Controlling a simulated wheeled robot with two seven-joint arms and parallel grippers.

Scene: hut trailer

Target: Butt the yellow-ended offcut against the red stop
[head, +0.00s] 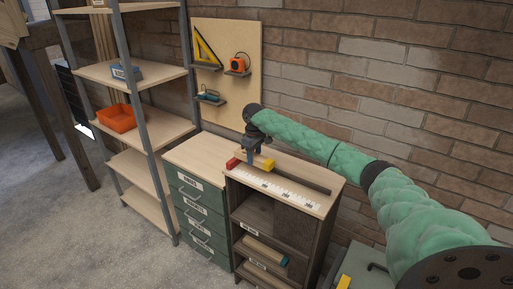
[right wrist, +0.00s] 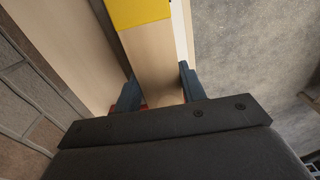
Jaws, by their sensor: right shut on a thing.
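The offcut (head: 258,159) is a pale wooden block with a yellow end. It lies on or just above the top of the dark cabinet, its yellow end toward the right. The red stop (head: 233,162) is at the left end of the cabinet top, close to the offcut's plain end; I cannot tell whether they touch. My right gripper (head: 252,153) is shut on the offcut from above. In the right wrist view its fingers (right wrist: 158,84) straddle the wood (right wrist: 148,60), and the yellow end (right wrist: 140,12) sticks out at the top. My left gripper is not in view.
A white ruler strip (head: 290,190) and a dark rail (head: 303,178) run along the dark cabinet's top. A green drawer unit (head: 196,205) stands left of it. Shelving with an orange bin (head: 117,118) is further left. A pegboard (head: 228,45) and brick wall are behind.

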